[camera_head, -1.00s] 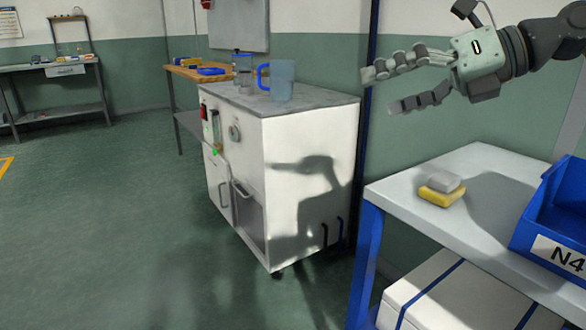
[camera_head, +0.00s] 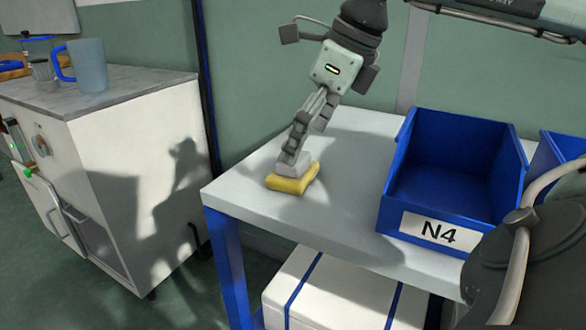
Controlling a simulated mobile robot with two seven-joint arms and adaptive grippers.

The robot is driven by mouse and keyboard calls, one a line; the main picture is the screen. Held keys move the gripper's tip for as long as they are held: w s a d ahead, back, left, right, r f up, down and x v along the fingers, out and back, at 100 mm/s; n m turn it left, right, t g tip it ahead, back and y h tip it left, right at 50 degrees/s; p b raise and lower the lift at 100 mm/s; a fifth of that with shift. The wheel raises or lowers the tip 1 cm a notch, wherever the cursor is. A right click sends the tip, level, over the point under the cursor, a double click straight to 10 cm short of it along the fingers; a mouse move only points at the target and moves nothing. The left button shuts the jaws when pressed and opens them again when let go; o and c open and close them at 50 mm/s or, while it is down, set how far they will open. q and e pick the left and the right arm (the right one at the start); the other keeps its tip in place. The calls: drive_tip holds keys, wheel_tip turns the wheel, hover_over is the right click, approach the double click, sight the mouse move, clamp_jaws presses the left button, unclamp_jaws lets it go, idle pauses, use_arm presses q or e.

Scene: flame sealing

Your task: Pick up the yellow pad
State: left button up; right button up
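The yellow pad (camera_head: 291,183) lies on the pale tabletop (camera_head: 345,210), near its left front corner. A small grey block (camera_head: 289,164) sits on top of it; I cannot tell whether the two are joined. My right gripper (camera_head: 296,152) comes down from above, with its fingertips at the grey block. The fingers are seen nearly edge-on and overlap, so I cannot tell whether they grip it. The pad appears to rest on the table. My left gripper is not in view.
A blue bin (camera_head: 455,175) labelled N4 stands right of the pad, with another blue bin (camera_head: 560,150) beyond it. A white box (camera_head: 340,295) sits below the tabletop. A white cabinet (camera_head: 125,170) with a mug (camera_head: 88,65) stands left, across a gap.

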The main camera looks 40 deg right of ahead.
drive_tip(key=x, duration=0.4)
drive_tip(key=shift+w+a+r, duration=0.15)
drive_tip(key=shift+w+a, duration=0.1)
drive_tip(key=shift+a, duration=0.05)
drive_tip(key=shift+w+f, duration=0.15)
drive_tip(key=shift+f, duration=0.2)
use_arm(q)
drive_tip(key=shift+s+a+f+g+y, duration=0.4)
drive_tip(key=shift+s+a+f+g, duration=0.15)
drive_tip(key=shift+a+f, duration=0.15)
use_arm(e)
drive_tip(key=c, duration=1.2)
